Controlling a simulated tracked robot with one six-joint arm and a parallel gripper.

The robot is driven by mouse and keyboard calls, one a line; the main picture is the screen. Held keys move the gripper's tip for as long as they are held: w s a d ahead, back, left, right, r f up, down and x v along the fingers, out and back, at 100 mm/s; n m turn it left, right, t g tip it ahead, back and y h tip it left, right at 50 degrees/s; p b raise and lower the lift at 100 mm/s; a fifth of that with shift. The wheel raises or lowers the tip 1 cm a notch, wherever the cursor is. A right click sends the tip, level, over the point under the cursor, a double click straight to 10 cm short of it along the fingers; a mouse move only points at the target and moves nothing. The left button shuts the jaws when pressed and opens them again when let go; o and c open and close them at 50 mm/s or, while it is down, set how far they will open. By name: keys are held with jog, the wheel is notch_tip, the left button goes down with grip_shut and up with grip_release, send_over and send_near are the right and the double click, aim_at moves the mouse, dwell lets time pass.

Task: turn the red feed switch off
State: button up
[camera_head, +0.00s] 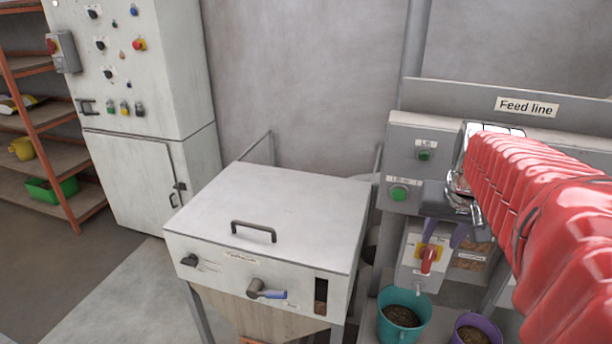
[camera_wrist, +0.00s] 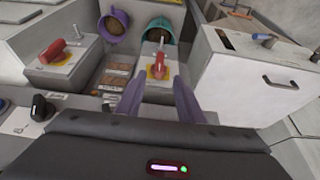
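A red rotary switch (camera_head: 428,259) on a yellow plate sits on a grey box at the feed line, above the teal bucket. Its handle runs roughly vertical in the head view. In the wrist view the same switch (camera_wrist: 159,67) shows ahead, between and beyond my fingertips. A second red switch (camera_wrist: 53,51) on a yellow plate shows at the left of the wrist view; my arm hides it in the head view. My gripper (camera_head: 445,238) has two purple fingers, spread apart and empty. They also show in the wrist view (camera_wrist: 159,84). I see no contact with the switch.
A teal bucket (camera_head: 401,314) and a purple bucket (camera_head: 470,333) of pellets stand below. Green buttons (camera_head: 399,193) are on the panel left of my gripper. A white lidded hopper (camera_head: 270,215) stands left, and a tall cabinet (camera_head: 140,70) stands behind it.

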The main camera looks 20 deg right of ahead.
aim_at(429, 257)
jog(key=x, duration=1.3)
jog(key=shift+w+f, duration=0.1)
jog(key=shift+c, duration=0.7)
jog(key=shift+w, duration=0.1)
grip_shut()
